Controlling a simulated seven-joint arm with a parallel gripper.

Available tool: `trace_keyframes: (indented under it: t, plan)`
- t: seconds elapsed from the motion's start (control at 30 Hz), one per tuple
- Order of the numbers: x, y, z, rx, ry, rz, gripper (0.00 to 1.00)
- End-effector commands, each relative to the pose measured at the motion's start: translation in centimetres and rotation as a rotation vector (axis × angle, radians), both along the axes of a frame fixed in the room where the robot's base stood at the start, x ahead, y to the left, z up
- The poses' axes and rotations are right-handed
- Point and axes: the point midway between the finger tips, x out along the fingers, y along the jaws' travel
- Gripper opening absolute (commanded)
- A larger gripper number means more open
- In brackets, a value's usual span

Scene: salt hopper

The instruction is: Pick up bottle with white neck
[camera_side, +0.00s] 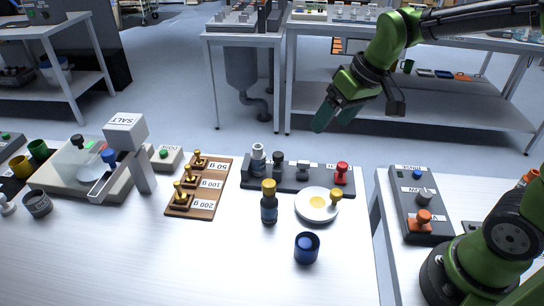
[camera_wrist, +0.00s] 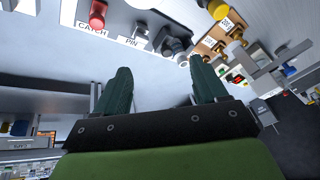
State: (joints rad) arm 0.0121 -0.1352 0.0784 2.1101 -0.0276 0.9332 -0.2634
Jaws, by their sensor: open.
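The bottle with a white neck (camera_side: 258,160) stands upright at the left end of a dark labelled rack (camera_side: 322,184) in the side view. Its body is dark and its top is pale.
A dark bottle with a yellow top (camera_side: 269,204) stands in front of the rack. Beside it are a white plate (camera_side: 307,213) and a blue cup (camera_side: 307,249). A red knob (camera_side: 341,173) tops the rack's right end. Weights on a wooden board (camera_side: 215,184) lie left. The table's front is clear.

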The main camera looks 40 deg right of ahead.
Motion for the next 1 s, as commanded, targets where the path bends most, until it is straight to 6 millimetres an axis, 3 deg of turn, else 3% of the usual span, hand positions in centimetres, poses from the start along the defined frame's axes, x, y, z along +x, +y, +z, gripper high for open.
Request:
trace_keyframes:
  t: [0.1, 0.3, 0.4, 0.57, 1.0]
  plan:
    - [4.6, 1.2, -1.6, -0.043, 0.021, 0.175, 0.72]
    - [10.3, 2.9, -2.5, -0.113, -0.028, 0.469, 0.72]
    - [11.3, 3.1, -1.2, -0.15, -0.079, 0.565, 0.72]
    - [11.4, 3.3, -2.1, -0.17, -0.086, 0.621, 0.72]
    - [14.1, 5.3, -10.3, -0.169, -0.083, 0.62, 0.72]
